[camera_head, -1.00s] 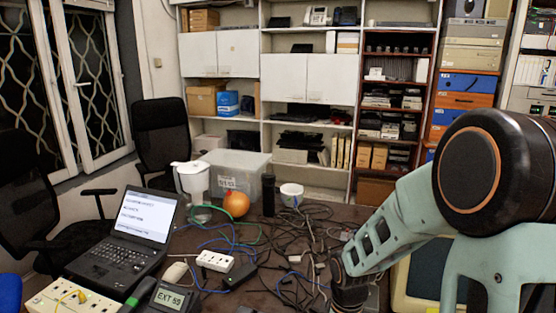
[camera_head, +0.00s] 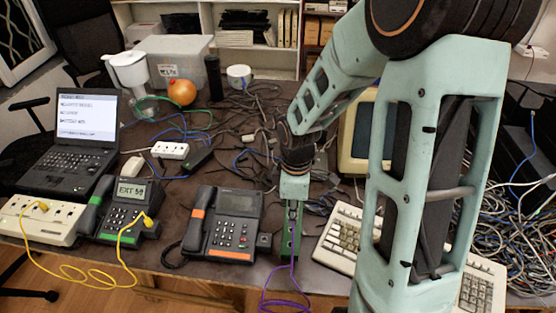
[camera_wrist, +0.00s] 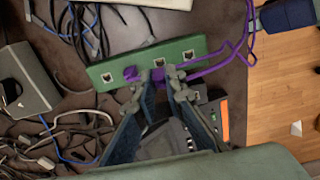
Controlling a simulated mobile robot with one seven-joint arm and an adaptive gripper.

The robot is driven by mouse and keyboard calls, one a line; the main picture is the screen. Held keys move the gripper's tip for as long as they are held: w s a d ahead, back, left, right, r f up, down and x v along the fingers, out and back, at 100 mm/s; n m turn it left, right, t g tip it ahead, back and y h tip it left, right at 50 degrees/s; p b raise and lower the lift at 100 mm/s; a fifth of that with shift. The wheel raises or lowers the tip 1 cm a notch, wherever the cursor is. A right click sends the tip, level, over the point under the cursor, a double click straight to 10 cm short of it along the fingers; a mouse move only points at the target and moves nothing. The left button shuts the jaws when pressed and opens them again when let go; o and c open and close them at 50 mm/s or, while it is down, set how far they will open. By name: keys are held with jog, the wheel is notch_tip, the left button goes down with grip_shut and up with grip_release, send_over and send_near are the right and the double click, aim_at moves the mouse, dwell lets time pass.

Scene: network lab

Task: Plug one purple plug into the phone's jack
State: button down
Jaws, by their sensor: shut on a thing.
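A green panel (camera_head: 291,226) with a row of jacks lies near the table's front edge; it also shows in the wrist view (camera_wrist: 205,47). My gripper (camera_wrist: 155,88) is at the panel, shut on a purple plug (camera_wrist: 131,75) that sits at one of the jacks. The fingers partly hide it, so I cannot tell how deep it sits. A purple cable (camera_head: 284,298) hangs over the front edge. The orange-striped phone (camera_head: 223,225) stands left of the panel, with a small jack box (camera_head: 264,241) at its right side. My gripper's fingertips are hard to make out in the head view.
A green-striped phone (camera_head: 122,211) with a yellow cable (camera_head: 88,275) stands further left, beside a white socket box (camera_head: 38,220) and a laptop (camera_head: 75,140). A keyboard (camera_head: 345,240) lies right of the panel. Tangled cables (camera_head: 245,120) cover the table behind.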

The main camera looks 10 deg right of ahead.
jog(key=m, duration=0.1)
jog(key=a+m, duration=0.1)
jog(key=m, duration=0.1)
jog(key=a+r+m, duration=0.1)
jog(key=m, duration=0.1)
jog(key=shift+s+a, duration=0.2)
jog(key=shift+a, duration=0.05)
jog(key=a+m, duration=0.1)
jog(key=m, duration=0.2)
jog(key=a+r+m, duration=0.1)
jog(key=m, duration=0.2)
jog(key=s+a+m, duration=0.1)
jog(key=a+m, duration=0.1)
jog(key=shift+r+m, duration=0.2)
jog(key=shift+m, duration=0.2)
jog(key=a+m, duration=0.2)
jog(key=m, duration=0.2)
jog(key=b, duration=0.4)
send_over(264, 242)
jog(key=shift+w+f, duration=0.2)
jog(key=shift+f, duration=0.85)
jog(key=shift+w+f, duration=0.2)
jog(key=shift+f, duration=0.85)
jog(key=c, duration=2.6)
grip_release()
grip_shut()
